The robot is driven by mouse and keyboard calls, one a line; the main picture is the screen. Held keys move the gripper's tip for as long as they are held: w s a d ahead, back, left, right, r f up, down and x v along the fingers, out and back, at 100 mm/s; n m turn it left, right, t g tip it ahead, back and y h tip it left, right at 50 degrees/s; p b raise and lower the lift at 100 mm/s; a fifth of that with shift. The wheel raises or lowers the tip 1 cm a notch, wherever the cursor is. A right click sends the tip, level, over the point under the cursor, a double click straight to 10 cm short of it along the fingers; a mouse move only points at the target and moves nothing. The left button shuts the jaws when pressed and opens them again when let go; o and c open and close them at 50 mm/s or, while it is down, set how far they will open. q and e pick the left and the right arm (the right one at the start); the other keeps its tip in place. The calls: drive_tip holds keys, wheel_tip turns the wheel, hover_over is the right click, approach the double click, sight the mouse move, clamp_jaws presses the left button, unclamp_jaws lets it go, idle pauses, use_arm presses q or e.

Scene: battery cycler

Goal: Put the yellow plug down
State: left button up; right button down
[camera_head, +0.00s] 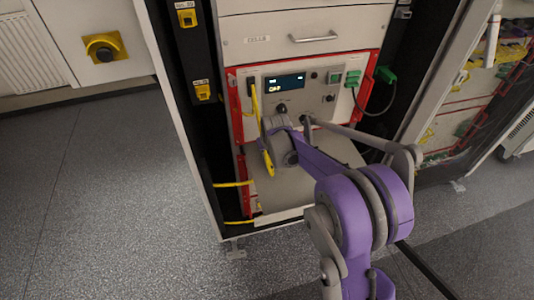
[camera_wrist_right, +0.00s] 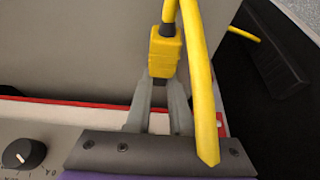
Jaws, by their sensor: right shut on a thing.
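The yellow plug (camera_wrist_right: 167,55) is a small yellow block with dark ends and a thick yellow cable (camera_wrist_right: 200,90). In the right wrist view it sits between the fingertips of my right gripper (camera_wrist_right: 160,85), which is shut on it. A broad grey surface lies beyond it; I cannot tell if the plug touches it. In the head view my right arm reaches to the front of the battery cycler (camera_head: 292,92). Its wrist hides the fingers, and a yellow length (camera_head: 267,160) shows beside it. My left gripper is not in view.
A grey shelf (camera_head: 285,195) juts out below the red-framed cycler panel. A green plug (camera_head: 386,74) with a dark cable is at the panel's right. Yellow cables (camera_head: 232,184) cross the rack's left edge. A knob (camera_wrist_right: 25,152) shows in the wrist view. Open floor (camera_head: 100,190) lies left.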

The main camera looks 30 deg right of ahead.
sight(270, 163)
drive_tip(key=shift+f+b, duration=0.35)
drive_tip(key=shift+f, duration=0.3)
drive_tip(key=c, duration=0.8)
unclamp_jaws()
drive_tip(key=shift+r, duration=0.3)
drive_tip(key=p+v, duration=0.3)
drive_tip(key=v, duration=0.9)
drive_tip(key=s+a+f+n, duration=0.1)
drive_tip(key=s+a, duration=0.3)
drive_tip(key=s, duration=0.5)
drive_tip(key=s+a+f+n, duration=0.1)
drive_tip(key=s+a, duration=0.3)
drive_tip(key=s, duration=0.5)
drive_tip(key=s+a+f+y, duration=0.1)
drive_tip(key=s+a, duration=0.4)
drive_tip(key=s, duration=0.5)
drive_tip(key=shift+f+n, duration=0.3)
drive_tip(key=shift+n, duration=0.1)
